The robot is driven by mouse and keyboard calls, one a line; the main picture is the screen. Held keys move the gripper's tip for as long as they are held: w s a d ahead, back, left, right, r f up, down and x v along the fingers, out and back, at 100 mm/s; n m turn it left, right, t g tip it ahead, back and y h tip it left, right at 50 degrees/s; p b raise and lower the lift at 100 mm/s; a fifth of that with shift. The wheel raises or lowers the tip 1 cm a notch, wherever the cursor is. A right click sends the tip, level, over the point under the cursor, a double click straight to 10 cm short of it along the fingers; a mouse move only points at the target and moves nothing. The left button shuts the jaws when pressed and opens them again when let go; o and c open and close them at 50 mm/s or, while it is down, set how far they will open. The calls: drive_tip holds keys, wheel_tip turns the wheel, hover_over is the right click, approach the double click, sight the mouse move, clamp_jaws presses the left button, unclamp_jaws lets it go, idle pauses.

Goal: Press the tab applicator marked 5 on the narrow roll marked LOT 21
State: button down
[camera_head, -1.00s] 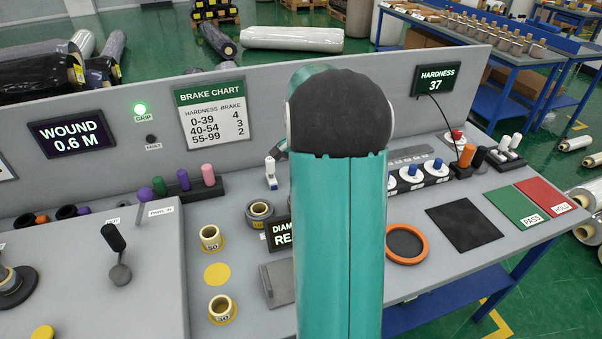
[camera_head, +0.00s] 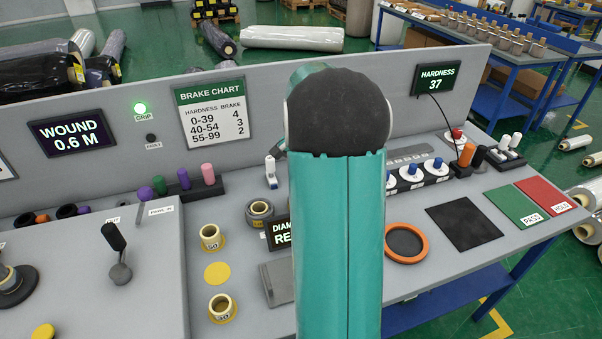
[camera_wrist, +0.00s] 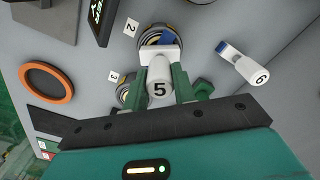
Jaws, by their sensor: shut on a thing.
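My gripper (camera_wrist: 161,78) has its green fingers shut on the white applicator marked 5 (camera_wrist: 159,91) in the wrist view. Its wide white head points at a grey-rimmed roll (camera_wrist: 158,35) with a yellow and blue face. The head overlaps the lower edge of that roll; I cannot tell whether they touch. A second roll (camera_wrist: 124,93) lies lower left, partly hidden by the fingers. No LOT 21 marking is readable. In the head view a roll (camera_head: 259,212) shows left of my arm, which hides my gripper.
An applicator marked 6 (camera_wrist: 240,64) stands right of the roll in the wrist view. Tags 2 (camera_wrist: 131,27) and 3 (camera_wrist: 114,76) lie beside the rolls. A dark display (camera_head: 281,234), a grey block (camera_head: 277,284) and an orange ring (camera_head: 424,244) are near my arm.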

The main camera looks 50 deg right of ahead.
drive_tip(key=shift+f, duration=0.1)
drive_tip(key=shift+r, duration=4.05)
